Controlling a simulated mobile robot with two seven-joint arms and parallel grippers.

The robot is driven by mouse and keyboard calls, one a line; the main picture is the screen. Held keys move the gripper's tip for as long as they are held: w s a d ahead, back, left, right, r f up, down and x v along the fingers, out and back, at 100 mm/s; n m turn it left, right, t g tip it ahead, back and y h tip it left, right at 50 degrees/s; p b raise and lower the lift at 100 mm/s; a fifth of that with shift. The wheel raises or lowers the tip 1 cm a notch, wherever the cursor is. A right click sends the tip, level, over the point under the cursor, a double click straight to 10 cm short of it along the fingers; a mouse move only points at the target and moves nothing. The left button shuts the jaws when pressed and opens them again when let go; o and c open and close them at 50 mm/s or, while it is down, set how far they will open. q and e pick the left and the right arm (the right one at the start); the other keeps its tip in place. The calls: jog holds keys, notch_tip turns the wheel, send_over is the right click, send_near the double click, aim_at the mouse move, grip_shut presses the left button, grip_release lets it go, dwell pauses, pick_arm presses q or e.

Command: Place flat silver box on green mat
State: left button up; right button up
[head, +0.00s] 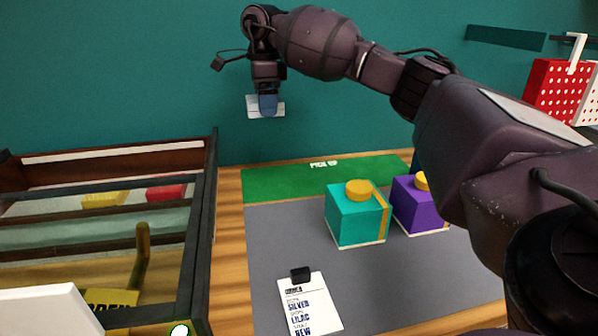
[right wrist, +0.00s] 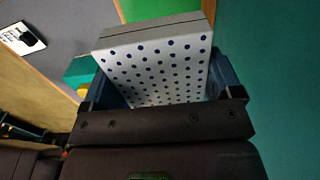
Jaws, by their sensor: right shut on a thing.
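My right gripper (head: 268,113) hangs in the air above the back edge of the table, in front of the teal wall. It is shut on a flat pale silver box (head: 251,106). In the right wrist view, the box (right wrist: 155,65) shows a silver-white face with dark blue dots and a grey side, between the fingers. The green mat (head: 290,182) lies below at the back of the table, with lettering on its far edge. The box is apart from the mat. My left gripper is out of view.
A teal box (head: 352,219) and a purple box (head: 412,208), both with yellow tops, stand on the grey mat (head: 270,250) in front of the green mat. An order card (head: 310,306) with a black clip lies nearer. A dark-framed case (head: 196,235) stands left. The green mat's left part looks clear.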

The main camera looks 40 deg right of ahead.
jog(key=b, duration=0.1)
send_over(271, 182)
notch_tip(271, 182, down, 12)
jog(key=shift+f, duration=0.8)
notch_tip(271, 182, down, 6)
jog(key=shift+r+b, duration=0.25)
jog(key=shift+b, duration=0.3)
jog(key=shift+r, duration=0.1)
jog(key=o, duration=0.8)
